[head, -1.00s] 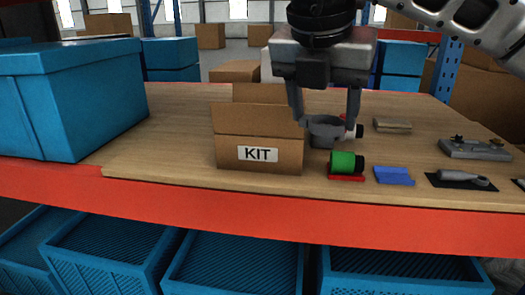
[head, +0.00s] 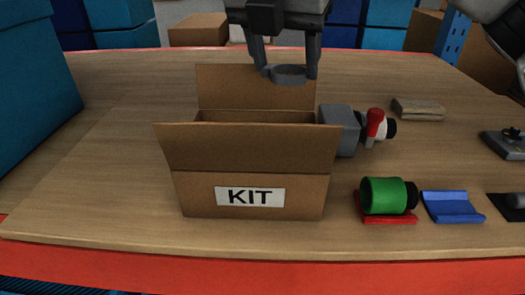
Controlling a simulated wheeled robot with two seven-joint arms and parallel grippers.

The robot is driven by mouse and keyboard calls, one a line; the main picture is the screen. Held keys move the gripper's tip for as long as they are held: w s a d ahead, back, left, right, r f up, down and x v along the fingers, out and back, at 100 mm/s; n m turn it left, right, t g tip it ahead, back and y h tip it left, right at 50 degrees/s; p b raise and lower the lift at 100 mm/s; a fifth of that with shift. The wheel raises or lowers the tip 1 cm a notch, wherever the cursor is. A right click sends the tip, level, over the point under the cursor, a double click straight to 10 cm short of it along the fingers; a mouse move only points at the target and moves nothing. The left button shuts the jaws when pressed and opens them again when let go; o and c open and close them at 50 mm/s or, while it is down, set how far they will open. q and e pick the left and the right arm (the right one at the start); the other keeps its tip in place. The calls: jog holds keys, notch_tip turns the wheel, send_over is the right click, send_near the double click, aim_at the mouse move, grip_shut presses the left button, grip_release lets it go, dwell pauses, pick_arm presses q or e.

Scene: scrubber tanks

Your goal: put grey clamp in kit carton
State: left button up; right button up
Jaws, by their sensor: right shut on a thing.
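The grey clamp (head: 290,76), ring-shaped, is between the fingertips of my right gripper (head: 287,69), which is shut on it and points down. They are at the top of the head view, above the kit carton (head: 305,196). The carton stands open on the bench, with a KIT label on its front and flaps spread to front and back. The clamp overlaps the top edge of the back flap in the picture and is clear of the bench. The carton's floor is hidden by its front flap. My left gripper is not in view.
Right of the carton are a grey block (head: 338,129), a red and white part (head: 376,127), a green cylinder (head: 383,196) on a red base, and a blue holder (head: 452,206). A large blue bin (head: 35,100) stands left. The wooden bench (head: 105,165) between is clear.

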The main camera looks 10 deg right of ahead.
jog(key=f, duration=1.1)
jog(key=shift+s+f+p, duration=0.2)
jog(key=shift+f+p, duration=0.1)
jog(key=shift+p, duration=0.1)
notch_tip(320, 180, down, 4)
jog(key=shift+d+f, duration=0.1)
jog(key=shift+f, duration=0.1)
jog(key=shift+f, duration=0.25)
jog(key=o, duration=0.7)
jog(key=shift+r, duration=0.1)
jog(key=shift+c, duration=0.2)
